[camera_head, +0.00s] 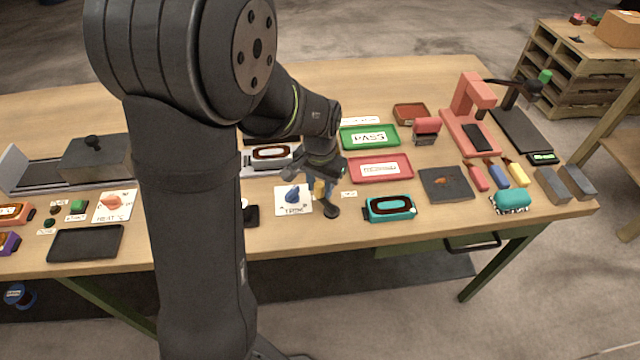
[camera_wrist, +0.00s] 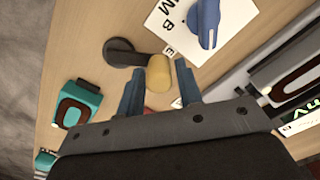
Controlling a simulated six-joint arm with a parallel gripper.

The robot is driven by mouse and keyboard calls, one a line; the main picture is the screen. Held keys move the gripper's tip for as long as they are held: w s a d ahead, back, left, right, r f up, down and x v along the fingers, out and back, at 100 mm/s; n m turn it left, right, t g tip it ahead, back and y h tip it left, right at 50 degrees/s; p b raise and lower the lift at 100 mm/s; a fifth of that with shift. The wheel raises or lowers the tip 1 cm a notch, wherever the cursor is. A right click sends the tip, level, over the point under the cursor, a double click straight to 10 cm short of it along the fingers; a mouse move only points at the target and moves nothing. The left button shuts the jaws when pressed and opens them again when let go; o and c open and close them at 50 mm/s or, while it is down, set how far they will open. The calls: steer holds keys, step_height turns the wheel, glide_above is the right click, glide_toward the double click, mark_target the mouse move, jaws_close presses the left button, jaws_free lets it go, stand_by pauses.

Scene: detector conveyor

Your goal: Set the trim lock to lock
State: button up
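The trim lock appears to be a small dark lever with a round pivot (camera_wrist: 119,52) and an upright yellow handle (camera_wrist: 158,76). In the head view its dark pivot (camera_head: 331,210) is at the front of the bench, with the yellow handle (camera_head: 319,189) partly hidden by my gripper (camera_head: 323,181). In the wrist view my gripper (camera_wrist: 158,68) is open, its two fingers on either side of the yellow handle with gaps visible. A small white label (camera_head: 349,194) lies right of the lever; its text is too small to read. Another label, partly hidden, shows an "E" (camera_wrist: 170,51).
Left of the lever is a white card (camera_head: 282,208) with a blue knob (camera_head: 292,194). A teal device (camera_head: 390,208) stands to the right. A red-rimmed tray (camera_head: 380,169) and a green PASS tray (camera_head: 369,138) lie behind. A white-and-brown device (camera_head: 270,153) sits behind the card.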

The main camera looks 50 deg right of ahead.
jaws_close()
steer(key=shift+d, duration=0.1)
steer(key=m, duration=0.1)
steer(key=d+m, duration=0.1)
steer(key=m, duration=0.1)
steer(key=shift+s+d, duration=0.1)
steer(key=shift+s, duration=0.2)
steer(key=m, duration=0.1)
steer(key=s+d+m, duration=0.1)
steer(key=m, duration=0.2)
steer(key=s+m, duration=0.1)
steer(key=m, duration=0.1)
steer(key=shift+d, duration=0.35)
steer(key=shift+s+d+m, duration=0.1)
steer(key=shift+s+m, duration=0.25)
steer(key=shift+m, duration=0.4)
steer(key=shift+s+d+m, duration=0.1)
steer(key=shift+s+m, duration=0.2)
steer(key=shift+m, duration=0.45)
steer(key=shift+o, duration=1.7)
jaws_free()
